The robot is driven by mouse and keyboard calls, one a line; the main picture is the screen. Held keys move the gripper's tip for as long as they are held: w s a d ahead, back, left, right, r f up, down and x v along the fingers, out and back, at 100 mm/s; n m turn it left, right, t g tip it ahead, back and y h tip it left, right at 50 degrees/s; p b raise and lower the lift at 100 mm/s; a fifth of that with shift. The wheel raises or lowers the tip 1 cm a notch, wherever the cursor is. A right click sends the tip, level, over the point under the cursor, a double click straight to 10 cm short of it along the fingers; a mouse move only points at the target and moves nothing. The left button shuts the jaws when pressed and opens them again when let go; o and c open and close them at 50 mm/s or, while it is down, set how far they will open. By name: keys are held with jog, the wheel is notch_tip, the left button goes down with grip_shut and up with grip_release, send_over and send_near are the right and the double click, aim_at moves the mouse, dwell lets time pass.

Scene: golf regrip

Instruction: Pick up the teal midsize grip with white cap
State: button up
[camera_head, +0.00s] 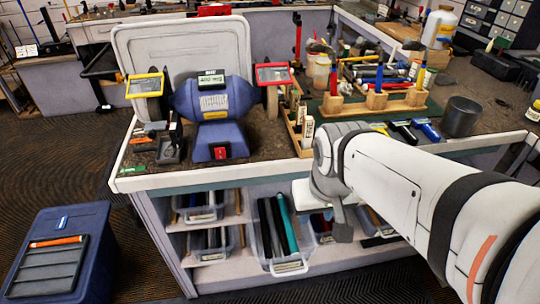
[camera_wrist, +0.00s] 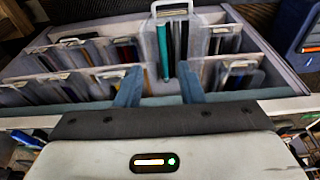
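The teal grip (camera_head: 289,222) stands among dark grips in the clear middle bin (camera_head: 288,266) on the shelf under the bench. The bin sticks out at the front. In the wrist view the teal grip (camera_wrist: 163,50) lies beyond my fingertips, in the bin at top centre. I cannot make out its white cap. My gripper (camera_wrist: 160,84) is open and empty, its two blue-grey fingers well apart. In the head view my gripper (camera_head: 340,218) hangs in front of the bench edge, right of the teal grip and apart from it.
Other clear bins (camera_head: 212,243) with grips fill the shelves on both sides. The bench top (camera_head: 250,166) overhangs them and carries a blue bench grinder (camera_head: 215,105) and a wooden rack (camera_head: 375,103). A dark blue tub (camera_head: 60,250) stands on the floor at left.

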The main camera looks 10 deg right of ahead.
jog(key=b, duration=1.6)
send_over(287, 221)
jog(key=s, duration=0.1)
jog(key=s+x, duration=0.2)
jog(key=x, duration=0.6)
jog(key=s+f+x, duration=0.1)
jog(key=s+x, duration=0.1)
jog(key=x, duration=0.7)
jog(key=s+x, duration=0.2)
jog(key=x, duration=0.7)
jog(key=shift+s+d+f, duration=0.1)
jog(key=shift+d+f, duration=0.15)
jog(key=shift+f, duration=0.2)
jog(key=shift+t, duration=0.3)
jog(key=b+x, duration=0.1)
jog(key=x, duration=0.4)
jog(key=shift+a+b, duration=0.15)
jog(key=shift+b, duration=0.2)
jog(key=shift+r, duration=0.1)
jog(key=shift+c, duration=0.3)
jog(key=c, duration=0.6)
